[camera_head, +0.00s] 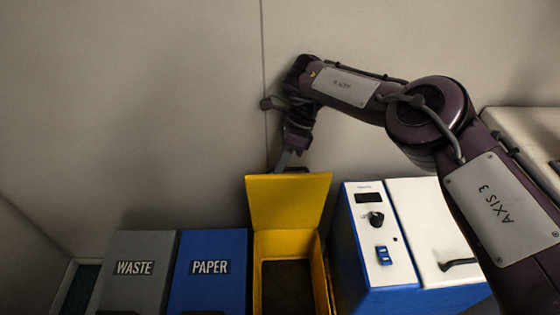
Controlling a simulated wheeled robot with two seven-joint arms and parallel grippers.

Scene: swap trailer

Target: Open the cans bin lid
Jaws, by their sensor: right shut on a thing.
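The yellow bin (321,270) stands at the lower middle, with no label in sight; WASTE and PAPER mark the other two. Its yellow lid (288,202) is raised and stands roughly upright at the back, showing the dark inside of the bin. My right gripper (284,162) reaches down behind the lid's top edge. It is shut on the lid's dark handle (294,170), which shows just above that edge; the fingertips are partly hidden. My left gripper is out of view.
The grey WASTE bin (135,250) and blue PAPER bin (208,245) stand shut to the left. A blue and white machine (370,235) with a knob and switch stands close on the right. A wall (150,110) rises behind the bins.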

